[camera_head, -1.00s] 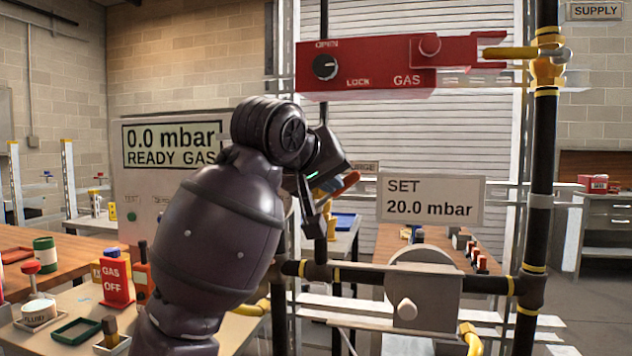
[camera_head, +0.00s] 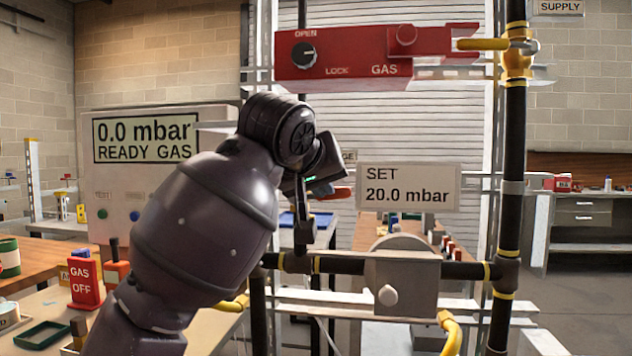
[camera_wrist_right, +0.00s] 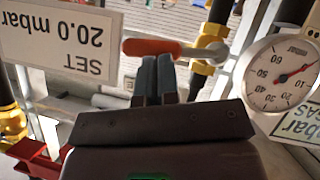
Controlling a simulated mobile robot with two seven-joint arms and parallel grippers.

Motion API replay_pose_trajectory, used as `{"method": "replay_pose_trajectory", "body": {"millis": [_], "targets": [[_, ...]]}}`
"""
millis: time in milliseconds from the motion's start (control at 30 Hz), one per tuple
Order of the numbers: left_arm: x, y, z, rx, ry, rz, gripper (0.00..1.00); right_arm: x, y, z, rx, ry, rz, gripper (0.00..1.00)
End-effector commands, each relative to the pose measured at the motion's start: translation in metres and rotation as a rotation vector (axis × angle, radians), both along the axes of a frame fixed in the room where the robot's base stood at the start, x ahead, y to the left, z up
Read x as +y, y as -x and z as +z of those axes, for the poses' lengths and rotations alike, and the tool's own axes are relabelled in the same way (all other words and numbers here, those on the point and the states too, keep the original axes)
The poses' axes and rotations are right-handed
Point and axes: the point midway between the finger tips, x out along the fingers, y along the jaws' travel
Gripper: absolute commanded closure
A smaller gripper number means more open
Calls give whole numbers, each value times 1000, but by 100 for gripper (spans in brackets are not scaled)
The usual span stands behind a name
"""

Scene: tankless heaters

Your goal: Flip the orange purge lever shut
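The orange purge lever (camera_wrist_right: 160,47) lies nearly level in the right wrist view, joined at its right end to a grey hub on a yellow fitting (camera_wrist_right: 203,67). In the head view only part of the lever (camera_head: 338,193) shows behind my right gripper. My right gripper (camera_wrist_right: 159,60) has its two dark fingers side by side with almost no gap. Their tips are at the lever's lower edge in the wrist view, touching or very close. I cannot see the lever between them. My left gripper is in neither view.
A round gauge (camera_wrist_right: 283,73) is to the right of the fitting in the wrist view. A SET 20.0 mbar sign (camera_head: 408,187) is right of the gripper. A red GAS lock bar (camera_head: 365,57) is above. A grey regulator (camera_head: 402,283) and dark pipes are below. A 0.0 mbar panel (camera_head: 100,205) stands left.

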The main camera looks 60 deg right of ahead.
Motion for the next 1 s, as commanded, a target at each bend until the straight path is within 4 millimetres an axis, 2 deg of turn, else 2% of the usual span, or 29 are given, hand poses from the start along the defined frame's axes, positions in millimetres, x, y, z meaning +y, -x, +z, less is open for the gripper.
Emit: {"method": "replay_pose_trajectory", "body": {"millis": [267, 767, 867, 1000], "targets": [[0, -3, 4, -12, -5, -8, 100, -2, 3, -4, 2, 1, -5, 100], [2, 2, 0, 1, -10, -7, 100, -2, 4, -3, 0, 2, -7, 100], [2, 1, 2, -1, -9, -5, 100, -1, 7, 3, -4, 1, -7, 100], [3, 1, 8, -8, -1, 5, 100, 3, 20, 22, -11, 2, -6, 100]]}}
